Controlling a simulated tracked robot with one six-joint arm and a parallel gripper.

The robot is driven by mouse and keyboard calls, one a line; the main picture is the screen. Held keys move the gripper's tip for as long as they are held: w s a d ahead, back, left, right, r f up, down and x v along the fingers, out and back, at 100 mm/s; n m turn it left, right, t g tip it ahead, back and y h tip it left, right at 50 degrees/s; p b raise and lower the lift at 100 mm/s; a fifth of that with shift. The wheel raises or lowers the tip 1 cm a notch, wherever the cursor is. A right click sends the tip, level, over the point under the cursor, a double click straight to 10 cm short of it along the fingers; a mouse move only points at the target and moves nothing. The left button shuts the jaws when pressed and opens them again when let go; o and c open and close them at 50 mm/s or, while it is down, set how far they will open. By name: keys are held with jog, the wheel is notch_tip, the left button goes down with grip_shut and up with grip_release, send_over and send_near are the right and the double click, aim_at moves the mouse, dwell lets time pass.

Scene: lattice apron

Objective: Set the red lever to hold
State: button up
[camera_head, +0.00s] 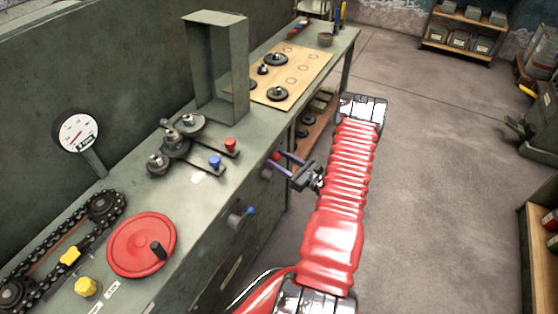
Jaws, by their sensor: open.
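A red ball knob (276,156) sits at the front face of the green bench, by a dark round fitting (266,173); it looks like the red lever's end, and its shaft is mostly hidden. My gripper (274,163) is open, its two purple fingers pointing left at the bench front. The fingertips are close to the red knob; I cannot tell if they touch it or if it lies between them. A second red knob (231,146) stands on a dark arm on the bench top. No hold mark is readable.
A blue-knobbed lever (250,210) is on the bench front, and a blue knob (215,162) on top. A red handwheel (141,245), chain drive (105,206), gauge (77,132), open green box (216,65) and wooden board (305,70) line the bench. The floor (440,170) at right is clear.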

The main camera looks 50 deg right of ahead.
jog(key=shift+c, duration=0.4)
grip_shut()
jog(key=shift+a, duration=0.15)
dwell(0.4)
